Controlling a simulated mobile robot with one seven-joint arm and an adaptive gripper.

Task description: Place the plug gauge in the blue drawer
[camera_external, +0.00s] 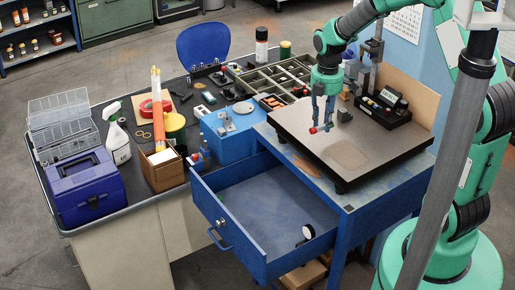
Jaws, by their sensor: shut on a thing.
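My gripper (322,129) points down above the dark surface plate on the blue bench. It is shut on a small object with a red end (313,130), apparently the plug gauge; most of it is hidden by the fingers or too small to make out. I cannot tell whether it touches the plate. The blue drawer (243,246) is pulled out at the front of the bench, to the left of and below my gripper. Its wide blue floor is mostly bare. A round white dial gauge (308,232) is at its right front corner.
The surface plate (290,122) bears a height stand and a black instrument (384,108) at its back right. A blue box (228,146) stands left of the plate. A purple toolbox (83,190) and a spray bottle (118,143) stand on the left bench.

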